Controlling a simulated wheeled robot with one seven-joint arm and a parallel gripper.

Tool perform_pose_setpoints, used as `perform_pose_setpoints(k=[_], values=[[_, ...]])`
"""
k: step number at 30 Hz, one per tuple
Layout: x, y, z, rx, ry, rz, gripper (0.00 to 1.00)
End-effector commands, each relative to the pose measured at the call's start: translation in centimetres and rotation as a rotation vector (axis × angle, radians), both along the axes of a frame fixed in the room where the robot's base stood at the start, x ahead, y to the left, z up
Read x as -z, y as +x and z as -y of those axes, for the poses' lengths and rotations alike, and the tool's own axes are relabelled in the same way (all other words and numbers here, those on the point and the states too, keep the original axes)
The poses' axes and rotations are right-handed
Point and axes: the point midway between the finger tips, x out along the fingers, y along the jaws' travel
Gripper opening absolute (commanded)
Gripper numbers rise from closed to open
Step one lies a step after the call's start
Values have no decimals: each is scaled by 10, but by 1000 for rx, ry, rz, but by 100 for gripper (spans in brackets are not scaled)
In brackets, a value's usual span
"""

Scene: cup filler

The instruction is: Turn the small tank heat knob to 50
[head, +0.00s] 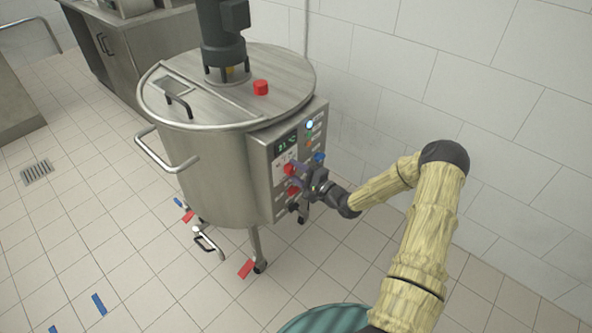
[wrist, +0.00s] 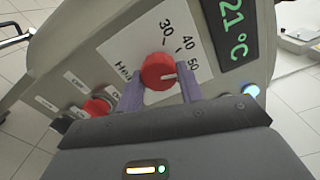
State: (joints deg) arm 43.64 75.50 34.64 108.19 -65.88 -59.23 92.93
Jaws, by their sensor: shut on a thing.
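The small tank (head: 215,165) is a steel vessel with a control panel (head: 262,165) on its right side. The red heat knob (wrist: 157,70) sits on the panel's white dial label (wrist: 140,42), marked 30, 40 and 50. Its white pointer line points right, close to the 50 mark. The knob also shows in the head view (head: 289,169), partly behind my gripper (head: 304,177). In the wrist view, the two purple fingers of my gripper (wrist: 160,88) are shut on the knob, one on each side. The green display (wrist: 234,25) reads 21 °C.
Another red knob (wrist: 96,107) and labelled switches lie on the panel left of the heat knob in the wrist view. A lit button (wrist: 250,90) is at the right. A tiled wall (head: 430,80) stands behind the tank. The floor at left is mostly clear.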

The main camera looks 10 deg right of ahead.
Motion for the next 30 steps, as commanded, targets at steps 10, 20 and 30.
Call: perform_pose_setpoints(k=[10,20,30], values=[[1,1,3,7,157,-116,14],[1,2,-1,3,191,-140,14],[1,1,2,5,190,-140,57]])
